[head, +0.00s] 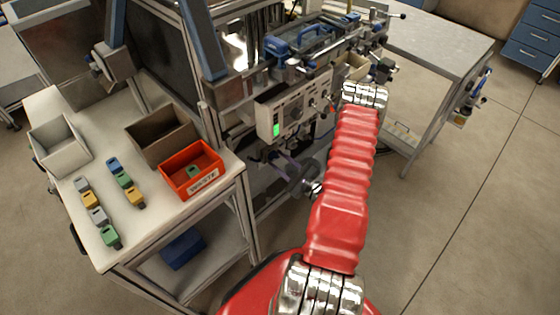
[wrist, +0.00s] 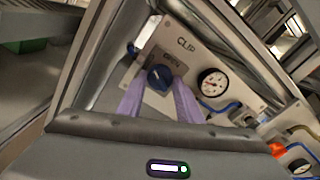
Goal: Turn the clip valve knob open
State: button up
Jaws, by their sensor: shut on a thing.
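The clip valve knob (wrist: 158,76) is a round blue knob on a pale panel (wrist: 203,62) marked CLIP in the wrist view. In the head view my gripper (head: 286,161) shows as purple fingers low beside the machine, partly hidden behind my red arm. The knob cannot be made out there, and its turn angle is not clear.
A round gauge (wrist: 212,82) and blue hoses are right of the knob, with an orange-red part (wrist: 277,149) lower right. In the head view, a white table (head: 72,225) with bins, an orange waste bin (head: 213,184) and several colored blocks stands left.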

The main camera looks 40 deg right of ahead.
jog(key=m, duration=1.2)
jog(key=shift+m, duration=0.3)
jog(key=o, duration=1)
jog(key=shift+o, duration=0.2)
jog(key=shift+s, duration=0.1)
jog(key=s, duration=1.3)
jog(key=shift+s+d, duration=0.2)
jog(key=shift+s, duration=0.1)
jog(key=shift+f, duration=0.15)
